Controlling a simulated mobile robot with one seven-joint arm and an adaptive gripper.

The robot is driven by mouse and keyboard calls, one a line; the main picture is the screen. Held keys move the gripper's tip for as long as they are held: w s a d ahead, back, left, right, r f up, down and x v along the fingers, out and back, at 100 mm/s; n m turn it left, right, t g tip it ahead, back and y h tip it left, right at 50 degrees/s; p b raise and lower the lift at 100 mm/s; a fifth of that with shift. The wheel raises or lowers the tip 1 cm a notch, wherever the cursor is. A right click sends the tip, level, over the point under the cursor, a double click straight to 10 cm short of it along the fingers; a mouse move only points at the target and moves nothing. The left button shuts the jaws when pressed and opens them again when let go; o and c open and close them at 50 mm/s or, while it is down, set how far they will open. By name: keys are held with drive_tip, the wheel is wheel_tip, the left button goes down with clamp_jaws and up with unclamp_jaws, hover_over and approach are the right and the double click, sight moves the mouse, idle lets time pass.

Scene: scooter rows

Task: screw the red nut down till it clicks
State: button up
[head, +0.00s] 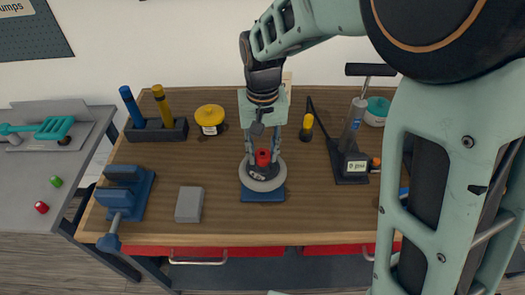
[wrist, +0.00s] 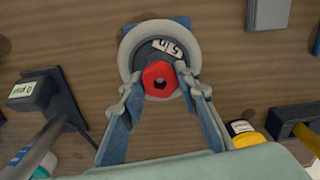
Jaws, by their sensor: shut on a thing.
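The red nut (head: 263,157) sits over the middle of a small wheel with a pale grey tyre (head: 262,185) and a dark hub, lying flat on a blue base (head: 263,196). In the wrist view the red nut (wrist: 160,79) shows a dark hole in its top, and a white label lies on the hub beside it. My gripper (head: 263,152) points down over the wheel, its two fingers on opposite sides of the nut and shut on it. The wrist view shows both fingertips (wrist: 161,82) against the nut's sides. The thread under the nut is hidden.
A blue vise (head: 125,190) and a grey block (head: 189,204) stand left of the wheel. Behind are a tool holder (head: 156,130), a yellow tub (head: 210,118) and a small yellow-capped bottle (head: 307,127). A black pump (head: 350,160) stands right. Bare wood lies around the base.

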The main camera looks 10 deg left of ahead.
sight(263, 156)
drive_tip(key=shift+r, duration=0.1)
drive_tip(key=o, duration=1.2)
wheel_tip(263, 156, up, 12)
drive_tip(key=n+p, duration=0.6)
drive_tip(key=n, duration=1.5)
drive_tip(key=shift+n, duration=0.4)
